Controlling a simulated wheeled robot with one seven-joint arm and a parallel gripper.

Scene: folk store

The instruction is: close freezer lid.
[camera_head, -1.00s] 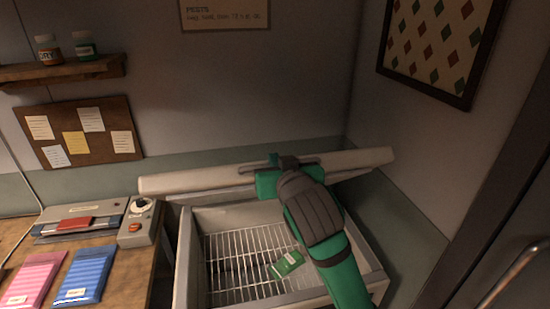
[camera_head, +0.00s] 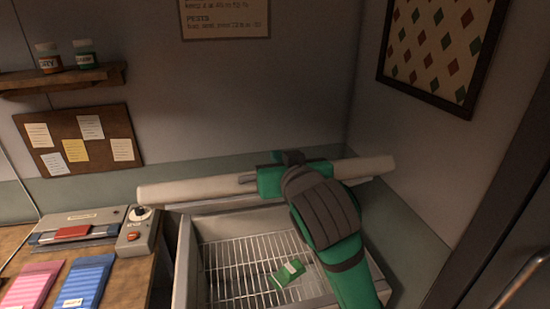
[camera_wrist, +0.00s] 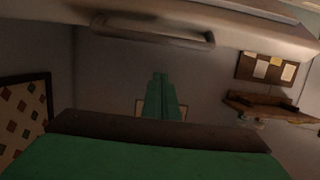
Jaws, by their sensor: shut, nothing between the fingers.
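The freezer (camera_head: 186,262) stands open, with a wire basket (camera_head: 235,262) and a green packet (camera_head: 287,273) inside. Its pale lid (camera_head: 190,190) is raised at the back and seen nearly edge-on. My gripper (camera_head: 290,157) is at the lid's upper edge, right of its middle; my green and black wrist hides part of the lid. In the wrist view, the shut green fingers (camera_wrist: 160,95) are empty. The lid (camera_wrist: 235,30) with its long handle (camera_wrist: 150,28) crosses the top of that view, apart from the fingertips in the picture. Contact with the lid cannot be told.
A wooden counter (camera_head: 125,290) with a sealing device (camera_head: 75,225), a control box (camera_head: 138,232) and pink and blue packs stands left of the freezer. A shelf with jars (camera_head: 60,78) and a noticeboard (camera_head: 75,140) are on the wall. A wall lies close on the right.

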